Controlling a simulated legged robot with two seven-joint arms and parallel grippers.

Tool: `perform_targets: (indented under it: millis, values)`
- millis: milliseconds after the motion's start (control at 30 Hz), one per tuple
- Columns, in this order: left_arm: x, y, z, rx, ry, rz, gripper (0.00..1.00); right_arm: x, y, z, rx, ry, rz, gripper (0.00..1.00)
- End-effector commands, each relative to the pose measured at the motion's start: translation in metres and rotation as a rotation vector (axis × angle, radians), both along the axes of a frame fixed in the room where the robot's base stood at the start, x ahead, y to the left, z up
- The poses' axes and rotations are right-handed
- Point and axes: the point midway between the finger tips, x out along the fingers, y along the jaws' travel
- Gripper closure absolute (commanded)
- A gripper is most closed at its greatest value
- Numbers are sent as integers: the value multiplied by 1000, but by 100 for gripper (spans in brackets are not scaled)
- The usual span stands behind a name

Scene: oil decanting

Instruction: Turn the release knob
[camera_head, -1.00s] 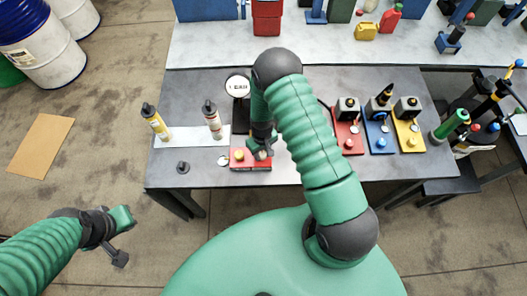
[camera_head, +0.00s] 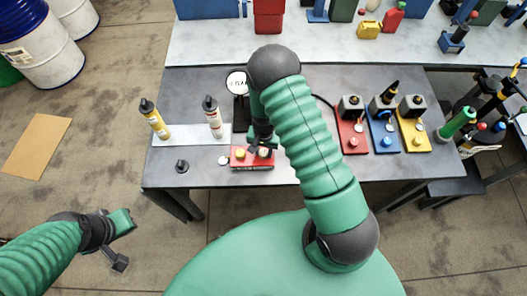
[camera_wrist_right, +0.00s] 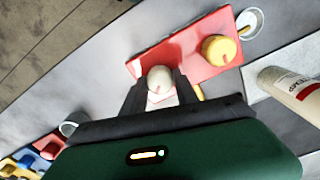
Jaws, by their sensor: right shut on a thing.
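A red box (camera_head: 238,162) stands near the front edge of the grey bench, with a yellow knob (camera_head: 240,153) on its left part. In the right wrist view the red box (camera_wrist_right: 190,45) carries the yellow knob (camera_wrist_right: 220,49) and a pale cream knob (camera_wrist_right: 159,78). My right gripper (camera_wrist_right: 160,92) is shut on the pale knob, one dark finger on each side. In the head view my right gripper (camera_head: 263,147) is over the box's right part and hides much of that knob. My left gripper (camera_head: 118,245) is off the bench at lower left, its finger gap unclear.
A yellow bottle (camera_head: 155,120) and a white bottle (camera_head: 212,117) stand left of the box on a pale mat. A round gauge (camera_head: 236,82) stands behind it. Red, blue and yellow stations (camera_head: 383,138) stand at right. My right arm crosses the bench's middle.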

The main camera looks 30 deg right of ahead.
Motion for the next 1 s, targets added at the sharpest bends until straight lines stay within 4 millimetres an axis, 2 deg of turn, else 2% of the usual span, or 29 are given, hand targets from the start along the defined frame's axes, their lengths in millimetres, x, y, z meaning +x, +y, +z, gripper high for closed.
perform_targets:
  millis: [600, 1000]
  values:
    - [0, 0, -8, 0, 0, 0, 100, 3, 1, 1, 1, -6, -535, 100]
    - [0, 0, -8, 0, 0, 0, 100, 3, 0, 1, 1, -7, -698, 100]
